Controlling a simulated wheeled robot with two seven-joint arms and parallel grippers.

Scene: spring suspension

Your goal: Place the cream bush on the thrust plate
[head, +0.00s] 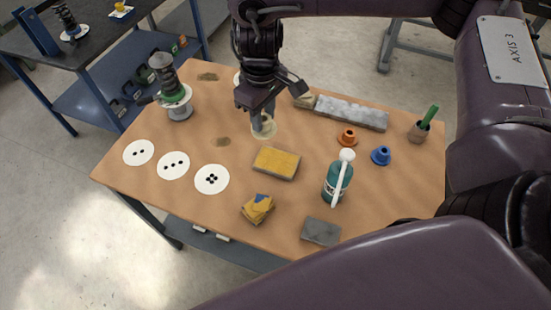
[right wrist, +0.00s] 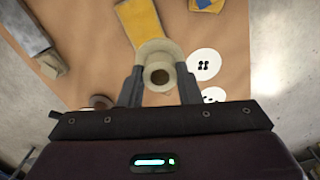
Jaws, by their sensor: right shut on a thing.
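My right gripper (head: 262,118) is shut on the cream bush (head: 264,130) over the middle of the table. In the right wrist view the bush (right wrist: 160,52) sits between the two fingers, its flange and dark centre hole facing the camera. I cannot tell from the head view how far it is above the wood. I cannot clearly tell which part is the thrust plate. My left gripper is not in view.
White dotted discs (head: 212,179) lie at the front left.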

